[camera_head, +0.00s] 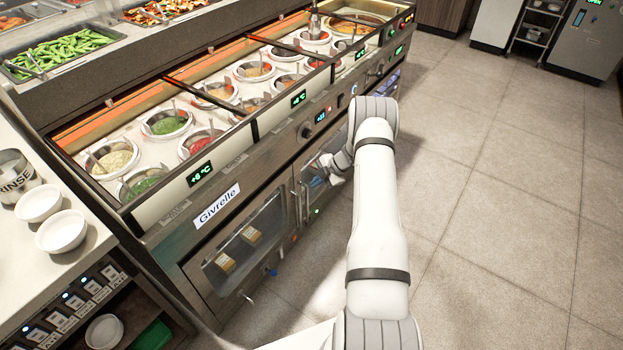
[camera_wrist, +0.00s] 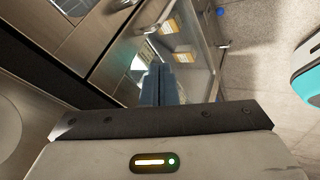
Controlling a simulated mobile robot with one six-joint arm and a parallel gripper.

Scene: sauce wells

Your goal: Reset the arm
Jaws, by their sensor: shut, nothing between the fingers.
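In the wrist view my gripper (camera_wrist: 158,84) shows with its two dark blue-grey fingers side by side, touching, with nothing between them. Beyond the fingertips is the glass front of the cabinet under the counter, with small yellow-labelled items (camera_wrist: 171,27) behind it. In the head view my white arm (camera_head: 378,220) stretches forward from the bottom over the floor, and its far end bends left close to the cabinet front (camera_head: 310,180). The arm hides the fingers in that view.
The sauce-well counter (camera_head: 215,155) with several round wells and ladles runs along the left. White bowls (camera_head: 62,231) and a RINSE container (camera_head: 18,172) stand at the left edge. Open tiled floor (camera_head: 500,180) lies to the right. A steel cabinet (camera_head: 583,40) stands at the back right.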

